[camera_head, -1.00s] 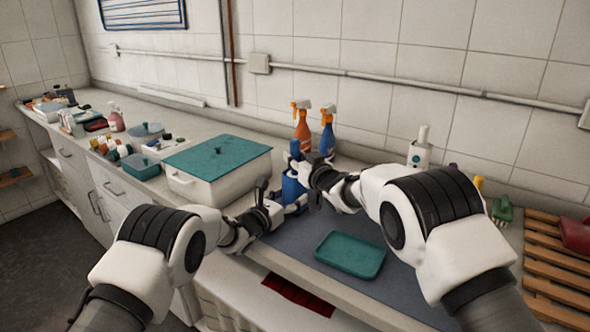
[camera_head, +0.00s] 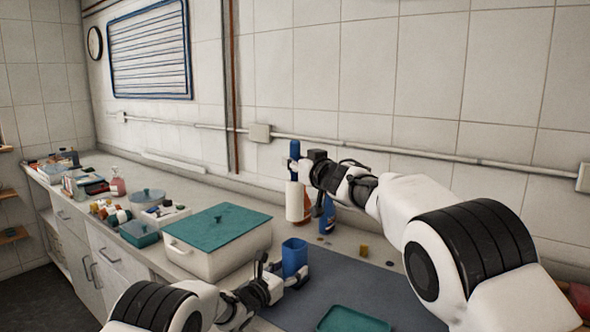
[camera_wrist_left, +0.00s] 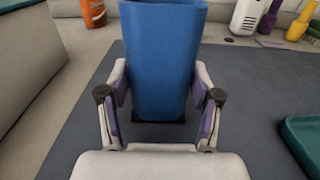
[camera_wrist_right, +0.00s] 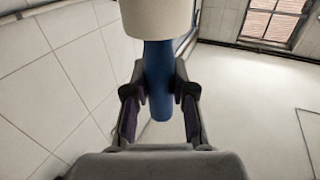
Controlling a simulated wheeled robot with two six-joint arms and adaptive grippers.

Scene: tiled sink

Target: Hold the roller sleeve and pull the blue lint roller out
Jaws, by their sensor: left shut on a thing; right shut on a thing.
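The blue roller sleeve (camera_head: 294,257) stands upright on the dark mat (camera_head: 345,284), its top open. My left gripper (camera_head: 286,279) is shut on the sleeve from the side; in the left wrist view the sleeve (camera_wrist_left: 163,60) sits between both fingers (camera_wrist_left: 162,100). The lint roller has a blue handle (camera_head: 294,150) and a white roll (camera_head: 298,202). It hangs upright, roll down, above the sleeve and clear of it. My right gripper (camera_head: 302,171) is shut on the handle, which also shows in the right wrist view (camera_wrist_right: 158,75).
A white box with a teal lid (camera_head: 217,226) stands left of the sleeve. An orange spray bottle, partly hidden, and a blue spray bottle (camera_head: 327,214) stand behind. A teal tray (camera_head: 357,320) lies on the mat at the front.

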